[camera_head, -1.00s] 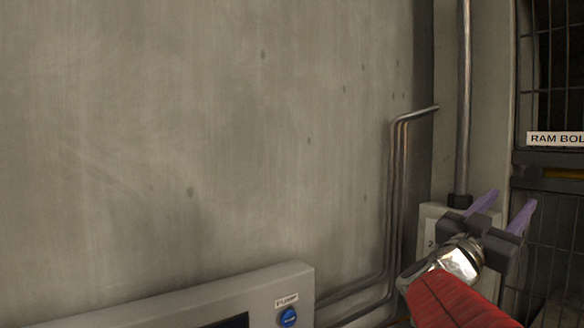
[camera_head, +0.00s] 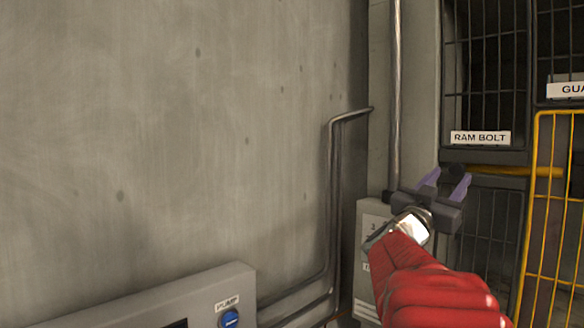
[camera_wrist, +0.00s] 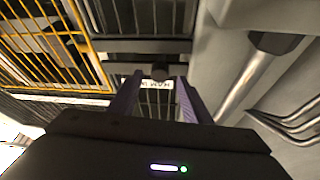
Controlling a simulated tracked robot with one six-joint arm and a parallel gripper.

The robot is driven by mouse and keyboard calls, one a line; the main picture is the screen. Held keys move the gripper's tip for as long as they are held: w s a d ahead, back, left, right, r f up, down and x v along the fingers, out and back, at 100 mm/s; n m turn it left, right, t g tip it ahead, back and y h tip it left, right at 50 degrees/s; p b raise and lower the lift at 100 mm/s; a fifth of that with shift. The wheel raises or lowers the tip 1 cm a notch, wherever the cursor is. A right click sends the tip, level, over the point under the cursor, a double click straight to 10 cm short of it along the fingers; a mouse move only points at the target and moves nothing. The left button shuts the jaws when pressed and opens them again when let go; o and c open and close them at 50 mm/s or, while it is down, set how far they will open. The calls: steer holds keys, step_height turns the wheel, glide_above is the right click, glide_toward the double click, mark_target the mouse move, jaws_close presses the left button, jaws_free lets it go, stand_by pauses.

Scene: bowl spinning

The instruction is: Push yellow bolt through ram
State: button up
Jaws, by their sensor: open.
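The yellow bolt (camera_head: 525,171) shows in the head view as a horizontal yellow bar at the right, below a white RAM BOLT sign (camera_head: 480,138). It lies along a dark crossbar (camera_head: 495,182), and its left part is hard to make out. My gripper (camera_head: 446,181) is open with its purple fingers apart and nothing between them. In the head view it appears left of and slightly below the bolt. In the wrist view a dark round knob (camera_wrist: 160,71) and the upside-down sign (camera_wrist: 152,84) appear between my fingers. The gap in depth is unclear.
A yellow mesh guard (camera_head: 553,220) stands at the right, with dark wire mesh beside it. A vertical pipe (camera_head: 395,90) and bent pipes (camera_head: 333,200) run along the concrete wall. A grey panel with a blue PUMP button (camera_head: 229,318) is at lower left.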

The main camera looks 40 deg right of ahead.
mark_target(455, 172)
steer(key=x, duration=0.5)
steer(key=shift+d+r, duration=0.1)
steer(key=shift+d, duration=0.2)
steer(key=shift+c, duration=0.4)
jaws_close()
